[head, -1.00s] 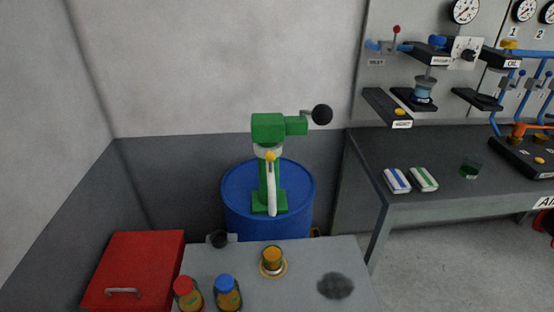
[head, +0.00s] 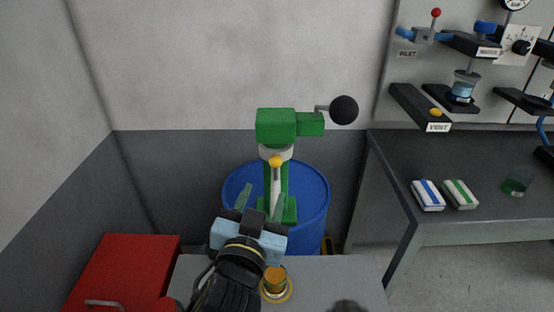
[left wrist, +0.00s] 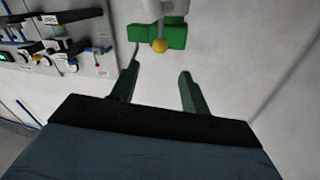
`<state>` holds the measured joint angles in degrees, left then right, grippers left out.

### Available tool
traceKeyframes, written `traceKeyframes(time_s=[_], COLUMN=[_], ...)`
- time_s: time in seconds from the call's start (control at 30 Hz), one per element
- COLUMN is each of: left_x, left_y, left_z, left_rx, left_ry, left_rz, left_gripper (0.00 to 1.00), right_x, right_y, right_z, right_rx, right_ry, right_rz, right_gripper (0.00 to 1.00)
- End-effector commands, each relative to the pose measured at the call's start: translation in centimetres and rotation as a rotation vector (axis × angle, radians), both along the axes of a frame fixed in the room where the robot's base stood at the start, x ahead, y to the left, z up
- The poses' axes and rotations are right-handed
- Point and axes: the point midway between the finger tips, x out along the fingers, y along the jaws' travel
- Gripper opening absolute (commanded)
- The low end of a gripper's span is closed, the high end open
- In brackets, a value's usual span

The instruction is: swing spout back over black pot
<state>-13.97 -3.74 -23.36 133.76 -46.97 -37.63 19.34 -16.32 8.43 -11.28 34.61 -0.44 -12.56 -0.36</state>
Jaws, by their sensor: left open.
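The green hand pump (head: 276,127) stands on the blue drum (head: 314,195), with a black ball handle (head: 344,110) to its right. Its white spout (head: 276,178) hangs toward me below a yellow knob (head: 275,161). My left gripper (head: 261,200) is open and empty, in front of the drum; its right finger overlaps the lower spout in the head view. In the left wrist view the yellow knob (left wrist: 160,46) and green pump body (left wrist: 145,34) show beyond the open fingers (left wrist: 159,73). The black pot is not visible.
A grey table (head: 340,270) stands in front of the drum, with an amber-and-brass item (head: 275,283) beside my arm. A red box (head: 125,270) is at left. A dark workbench (head: 400,165) at right holds two striped packs (head: 443,194) and a green cup (head: 518,182).

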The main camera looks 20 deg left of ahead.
Motion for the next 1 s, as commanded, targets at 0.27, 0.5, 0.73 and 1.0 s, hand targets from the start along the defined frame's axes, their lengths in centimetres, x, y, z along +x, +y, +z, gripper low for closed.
traceKeyframes(time_s=[0.27, 0.5, 0.73, 1.0], left_x=[5.0, 9.4, 11.7, 12.2], left_y=[0.4, 0.8, 1.0, 1.0], left_z=[0.1, 0.0, 0.0, -0.1], left_rx=[0.003, 0.003, 0.002, 0.001], left_ry=[-0.002, -0.001, 0.0, 0.002], left_rz=[0.0, -0.001, -0.001, -0.002], left_gripper=[0.46, 0.46, 0.46, 0.46], right_x=[-1.2, -1.2, -0.5, 0.0], right_y=[0.0, 0.0, 0.0, 0.0], right_z=[0.1, -0.1, -0.2, -0.2], right_rx=[-0.001, 0.0, 0.0, 0.0], right_ry=[0.015, 0.015, 0.006, -0.001], right_rz=[0.0, 0.0, 0.001, 0.001], right_gripper=[0.0, 0.0, 0.0, 0.0])
